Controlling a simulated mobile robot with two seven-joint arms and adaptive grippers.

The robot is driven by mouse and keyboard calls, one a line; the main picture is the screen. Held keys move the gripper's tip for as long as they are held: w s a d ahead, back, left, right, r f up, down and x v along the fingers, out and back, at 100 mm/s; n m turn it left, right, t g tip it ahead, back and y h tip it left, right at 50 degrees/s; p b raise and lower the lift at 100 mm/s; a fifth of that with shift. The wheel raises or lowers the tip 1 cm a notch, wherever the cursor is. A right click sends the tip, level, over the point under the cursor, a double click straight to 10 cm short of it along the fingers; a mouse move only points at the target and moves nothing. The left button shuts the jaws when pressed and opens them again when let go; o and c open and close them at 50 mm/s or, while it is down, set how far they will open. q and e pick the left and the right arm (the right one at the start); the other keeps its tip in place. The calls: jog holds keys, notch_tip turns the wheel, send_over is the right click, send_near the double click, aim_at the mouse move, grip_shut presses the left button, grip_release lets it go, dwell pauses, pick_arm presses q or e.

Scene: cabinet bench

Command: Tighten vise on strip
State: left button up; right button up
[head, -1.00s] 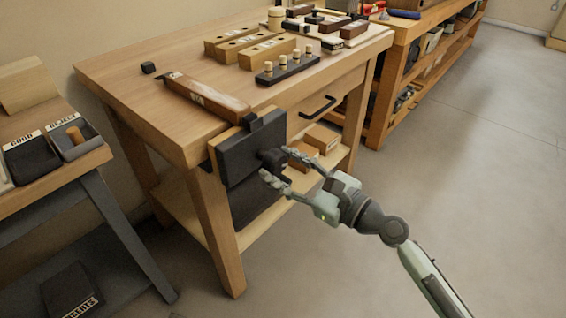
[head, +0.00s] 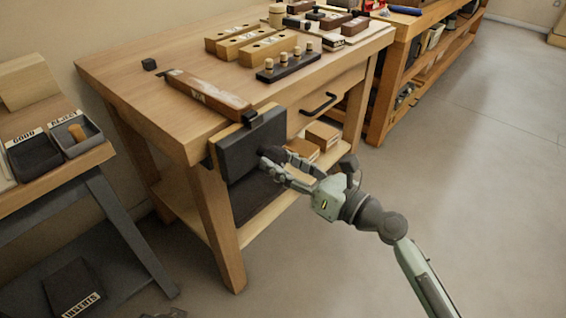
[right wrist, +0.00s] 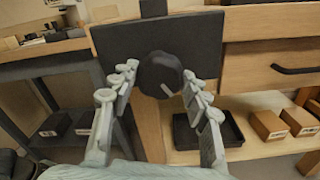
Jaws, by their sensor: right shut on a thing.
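The vise (head: 235,153) is a dark block with a wooden layer behind it, on the bench's front left corner. It also shows in the right wrist view (right wrist: 118,50). The brown strip (head: 205,95) lies flat on the bench top, its near end close to the black peg (head: 250,118) on the vise. A dark round knob (right wrist: 160,75) stands out from the vise face. My right gripper (head: 268,166) is shut on this knob, fingers on either side of it. In the head view the fingers mostly hide the knob. My left gripper is not in view.
Wooden blocks (head: 250,47) and a dark rack of pegs (head: 287,70) stand farther back. A drawer handle (head: 318,103) is right of the vise; boxes (head: 322,135) sit on the lower shelf. Floor at right is clear.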

jog(key=m, duration=0.4)
dwell(0.3)
jog(key=m, duration=0.3)
jog(key=shift+w+a+r, duration=0.1)
jog(key=shift+a, duration=0.05)
jog(key=shift+m, duration=0.5)
jog(key=o, duration=1)
